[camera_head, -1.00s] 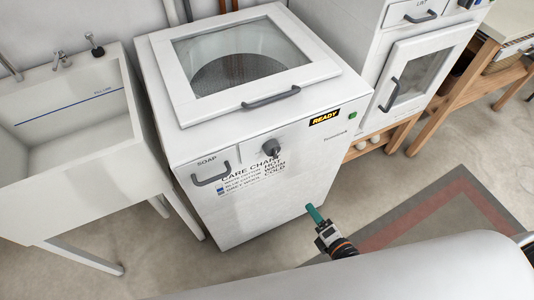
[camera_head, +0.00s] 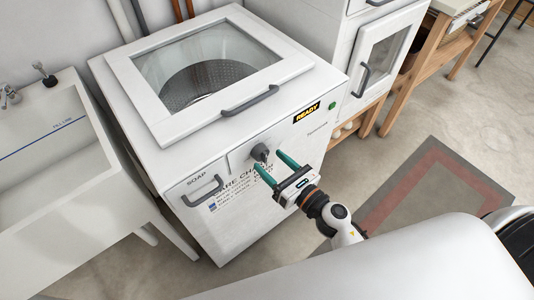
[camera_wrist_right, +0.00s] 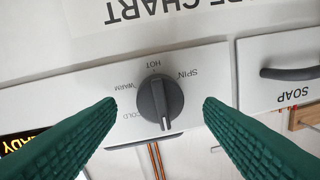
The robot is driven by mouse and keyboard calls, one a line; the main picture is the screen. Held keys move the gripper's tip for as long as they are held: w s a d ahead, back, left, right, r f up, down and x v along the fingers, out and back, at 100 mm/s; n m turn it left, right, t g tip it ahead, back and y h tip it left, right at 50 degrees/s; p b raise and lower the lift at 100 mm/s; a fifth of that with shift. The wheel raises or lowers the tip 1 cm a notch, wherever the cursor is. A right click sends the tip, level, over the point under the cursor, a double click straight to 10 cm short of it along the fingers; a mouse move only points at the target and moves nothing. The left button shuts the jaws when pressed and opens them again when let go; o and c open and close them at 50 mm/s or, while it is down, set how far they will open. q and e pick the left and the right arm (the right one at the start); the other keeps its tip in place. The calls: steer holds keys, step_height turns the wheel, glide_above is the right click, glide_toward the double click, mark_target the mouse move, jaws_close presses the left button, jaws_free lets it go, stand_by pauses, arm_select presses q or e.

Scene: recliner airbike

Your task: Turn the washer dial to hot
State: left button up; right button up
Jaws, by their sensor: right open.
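The washer (camera_head: 130,100) is a white top-loader with a dark grey dial (camera_head: 260,151) on its front. In the right wrist view the dial (camera_wrist_right: 160,101) appears upside down, with COLD, WARM, HOT and SPIN printed around it. Its raised bar runs nearly up and down in that view, one end near HOT; a pale mark shows at the other end. My right gripper (camera_head: 268,161) is open in front of the dial. In the wrist view its green fingers (camera_wrist_right: 159,103) lie on either side of the dial, with clear gaps. My left gripper is out of view.
A soap drawer handle (camera_head: 203,190) is left of the dial, and a care chart (camera_head: 240,183) is below it. A lit READY display (camera_head: 307,112) is to the right. The lid handle (camera_head: 250,101) juts out above. A sink (camera_head: 45,150) stands at the left.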

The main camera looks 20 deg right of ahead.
mark_target(262, 154)
steer(key=shift+x, duration=1.3)
steer(key=c, duration=1)
